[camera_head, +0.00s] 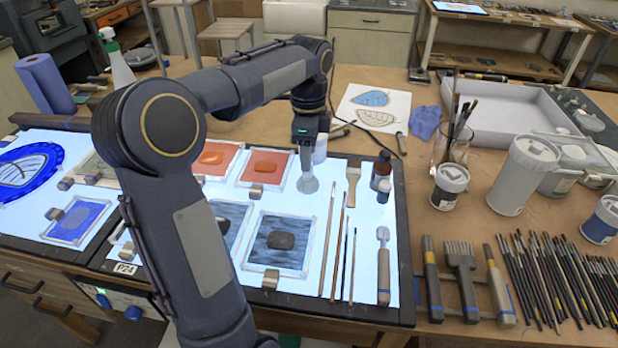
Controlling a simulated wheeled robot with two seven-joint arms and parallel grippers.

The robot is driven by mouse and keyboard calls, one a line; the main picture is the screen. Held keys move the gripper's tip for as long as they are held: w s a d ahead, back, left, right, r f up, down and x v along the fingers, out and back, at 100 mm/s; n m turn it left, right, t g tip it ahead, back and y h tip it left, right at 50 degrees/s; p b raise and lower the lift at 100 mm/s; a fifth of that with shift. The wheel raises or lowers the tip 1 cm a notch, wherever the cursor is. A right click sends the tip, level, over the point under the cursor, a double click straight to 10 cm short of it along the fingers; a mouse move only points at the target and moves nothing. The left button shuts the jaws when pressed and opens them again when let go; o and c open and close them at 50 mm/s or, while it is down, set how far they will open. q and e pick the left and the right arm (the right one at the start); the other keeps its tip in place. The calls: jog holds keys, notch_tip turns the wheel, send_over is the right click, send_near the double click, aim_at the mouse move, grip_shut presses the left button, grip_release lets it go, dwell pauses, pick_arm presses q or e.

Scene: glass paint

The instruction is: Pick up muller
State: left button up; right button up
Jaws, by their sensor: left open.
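The muller (308,183) looks like a pale grey, translucent glass piece with a rounded foot. It stands on the lit panel (335,185) near its back edge, in the middle of the view. My left gripper (309,142) points down directly above the muller, with its fingertips at or close to the muller's upper part. It is open. The fingers are small and dark here, so I cannot tell whether they touch the muller. My right gripper is not in view.
Framed orange tiles (264,168) lie left of the muller. A flat brush (352,183), a dark bottle (382,168) and long thin brushes (330,240) lie or stand to its right. Tools and jars crowd the right side.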

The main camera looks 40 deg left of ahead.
aim_at(308, 175)
pick_arm(q)
notch_tip(308, 175, down, 4)
jog(key=shift+f, duration=0.15)
grip_shut()
dwell(0.3)
